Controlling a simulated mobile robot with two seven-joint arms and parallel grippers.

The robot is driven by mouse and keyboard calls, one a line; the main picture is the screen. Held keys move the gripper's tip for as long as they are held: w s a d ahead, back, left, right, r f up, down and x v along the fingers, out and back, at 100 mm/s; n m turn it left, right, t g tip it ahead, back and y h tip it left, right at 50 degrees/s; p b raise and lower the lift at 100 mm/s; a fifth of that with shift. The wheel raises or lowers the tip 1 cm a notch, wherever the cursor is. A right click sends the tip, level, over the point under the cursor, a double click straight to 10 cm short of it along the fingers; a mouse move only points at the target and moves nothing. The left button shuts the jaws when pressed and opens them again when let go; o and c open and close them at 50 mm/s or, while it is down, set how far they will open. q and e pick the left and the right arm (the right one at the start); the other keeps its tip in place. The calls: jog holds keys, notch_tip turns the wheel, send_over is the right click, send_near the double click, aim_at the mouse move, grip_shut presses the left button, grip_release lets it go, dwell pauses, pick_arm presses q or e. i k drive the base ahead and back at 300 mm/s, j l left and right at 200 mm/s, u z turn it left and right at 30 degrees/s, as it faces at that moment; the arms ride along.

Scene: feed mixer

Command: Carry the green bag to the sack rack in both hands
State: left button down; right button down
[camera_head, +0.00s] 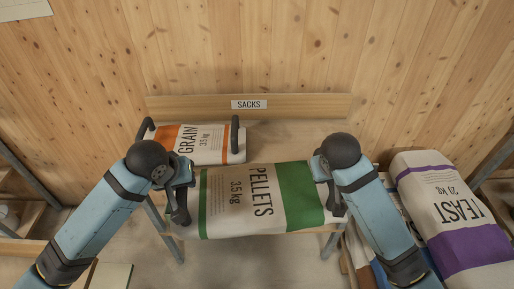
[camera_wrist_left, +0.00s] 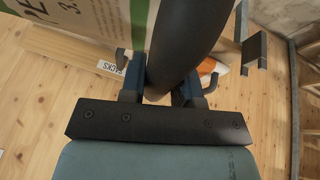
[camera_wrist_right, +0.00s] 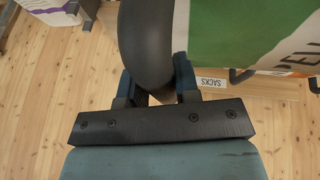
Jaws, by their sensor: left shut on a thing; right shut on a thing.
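The green bag (camera_head: 262,201), white with green bands and marked PELLETS, is held level between my two grippers in front of the sack rack (camera_head: 280,128). The rack has a sign reading SACKS. My left gripper (camera_head: 182,190) is shut on the black handle at the bag's left end; that handle (camera_wrist_left: 188,40) fills the middle of the left wrist view. My right gripper (camera_head: 330,185) is shut on the handle at the right end, also seen in the right wrist view (camera_wrist_right: 146,45). The bag hides the rack's front part; I cannot tell whether it touches the rack.
An orange and white GRAIN bag (camera_head: 208,144) with black handles lies on the rack's left side, just behind the green bag. A purple and white YEAST bag (camera_head: 440,205) lies at the right beside other sacks. The rack's back right surface is bare.

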aim_at(304, 150)
jog(key=i+l+z, duration=0.15)
jog(key=i+l, duration=0.3)
jog(key=i, duration=0.25)
jog(key=i+l, duration=0.3)
jog(key=i, duration=0.2)
